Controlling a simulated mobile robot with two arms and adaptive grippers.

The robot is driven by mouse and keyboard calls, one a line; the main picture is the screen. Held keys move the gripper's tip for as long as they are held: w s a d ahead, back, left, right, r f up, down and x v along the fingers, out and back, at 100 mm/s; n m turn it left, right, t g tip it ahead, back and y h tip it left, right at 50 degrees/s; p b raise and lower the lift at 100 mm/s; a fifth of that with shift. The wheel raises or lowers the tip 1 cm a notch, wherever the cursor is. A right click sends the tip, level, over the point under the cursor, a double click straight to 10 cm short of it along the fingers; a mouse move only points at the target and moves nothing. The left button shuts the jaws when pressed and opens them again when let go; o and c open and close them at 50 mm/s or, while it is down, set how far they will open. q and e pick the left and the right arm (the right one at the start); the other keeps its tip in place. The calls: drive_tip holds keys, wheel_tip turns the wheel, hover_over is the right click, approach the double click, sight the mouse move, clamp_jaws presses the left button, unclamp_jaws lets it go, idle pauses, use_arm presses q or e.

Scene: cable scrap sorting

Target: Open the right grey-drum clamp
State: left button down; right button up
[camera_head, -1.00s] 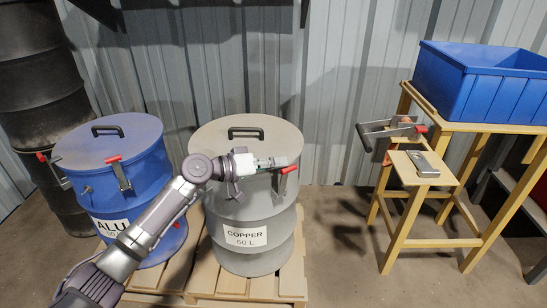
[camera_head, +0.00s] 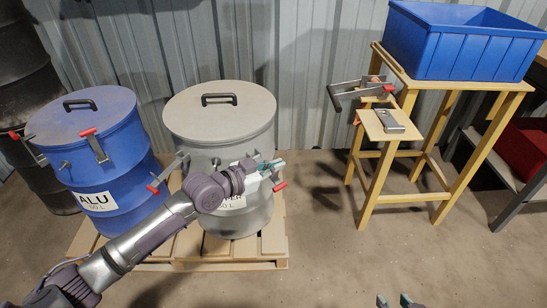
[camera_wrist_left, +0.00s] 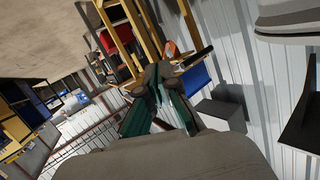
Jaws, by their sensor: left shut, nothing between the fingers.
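The grey drum (camera_head: 240,135), labelled copper, stands upright with its lid (camera_head: 182,105) on. Its right clamp shows a red-tipped handle (camera_head: 280,187) that points outward and down, away from the lid. Part of that clamp is hidden behind my left gripper (camera_head: 274,166). My left gripper is shut and empty, right beside this handle at the drum's front right; I cannot tell if they touch. Its green fingers (camera_wrist_left: 158,112) also show in the left wrist view. The left clamp (camera_head: 153,189) of the grey drum also sticks outward. My right gripper (camera_head: 394,301) shows only its tips, apart, at the bottom edge.
A wooden stand (camera_head: 415,197) at the right carries a blue crate (camera_head: 460,55) and a metal piece (camera_head: 390,122). The floor between is clear.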

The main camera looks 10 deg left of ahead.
sight(279, 187)
use_arm(q)
drive_tip(key=f+m, duration=0.2)
drive_tip(key=f, duration=0.1)
drive_tip(key=s+d+f+m+t+y, duration=0.1)
drive_tip(key=shift+d+f, duration=0.1)
drive_tip(key=shift+f, duration=0.2)
drive_tip(key=shift+f+m, duration=0.3)
drive_tip(key=shift+f, duration=0.8)
use_arm(e)
drive_tip(key=shift+s+d+f, duration=0.15)
drive_tip(key=shift+s+d, duration=0.35)
drive_tip(key=shift+s, duration=0.05)
drive_tip(key=shift+s, duration=0.1)
